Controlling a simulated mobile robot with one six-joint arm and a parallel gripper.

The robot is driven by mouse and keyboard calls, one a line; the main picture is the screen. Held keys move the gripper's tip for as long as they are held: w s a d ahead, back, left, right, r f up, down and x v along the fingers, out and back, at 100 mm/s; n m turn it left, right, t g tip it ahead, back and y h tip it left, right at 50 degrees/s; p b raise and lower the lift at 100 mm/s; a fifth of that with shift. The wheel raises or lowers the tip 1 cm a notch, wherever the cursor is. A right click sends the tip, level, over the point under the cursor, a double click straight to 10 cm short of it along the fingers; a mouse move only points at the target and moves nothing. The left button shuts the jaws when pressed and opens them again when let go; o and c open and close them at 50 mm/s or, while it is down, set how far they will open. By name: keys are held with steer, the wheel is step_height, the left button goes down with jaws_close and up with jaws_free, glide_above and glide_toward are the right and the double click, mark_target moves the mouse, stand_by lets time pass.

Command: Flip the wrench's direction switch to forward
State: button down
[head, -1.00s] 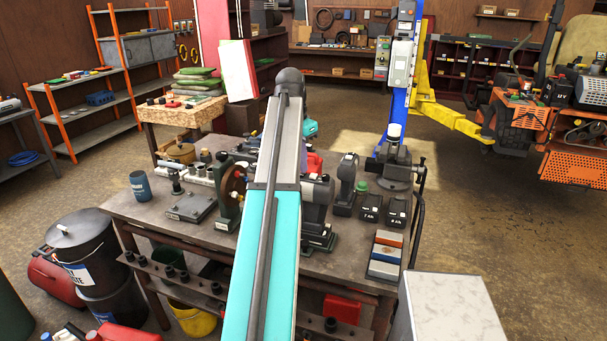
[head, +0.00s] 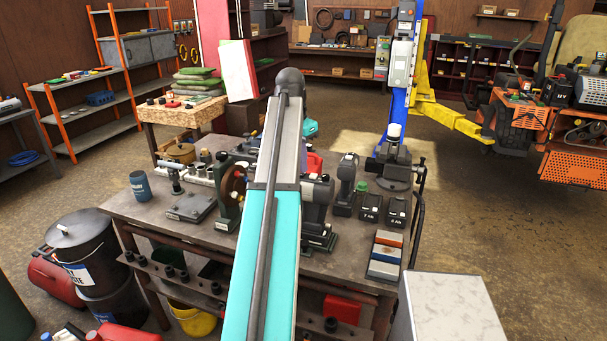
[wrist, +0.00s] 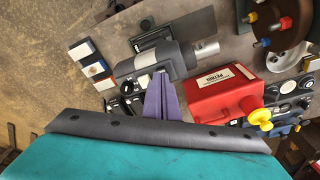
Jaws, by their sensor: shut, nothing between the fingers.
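A dark grey power wrench (wrist: 155,62) with a silver nose (wrist: 203,49) lies across the upper middle of the wrist view. It also shows in the head view (head: 318,195), right of my arm, by a dark stand (head: 320,238). My gripper's purple fingers (wrist: 160,82) are together and empty. In the wrist view their tips are just below the wrench body; I cannot tell whether they touch it. I cannot make out the direction switch or its position. In the head view my gripper is hidden behind my arm.
Bare benchtop shows at the front right (head: 345,262).

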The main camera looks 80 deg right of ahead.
mark_target(301, 175)
steer(key=shift+f, duration=0.7)
stand_by(0.8)
steer(key=shift+r, duration=0.1)
step_height(301, 175, up, 7)
steer(key=p, duration=0.4)
stand_by(0.8)
steer(key=shift+w, duration=0.1)
stand_by(0.4)
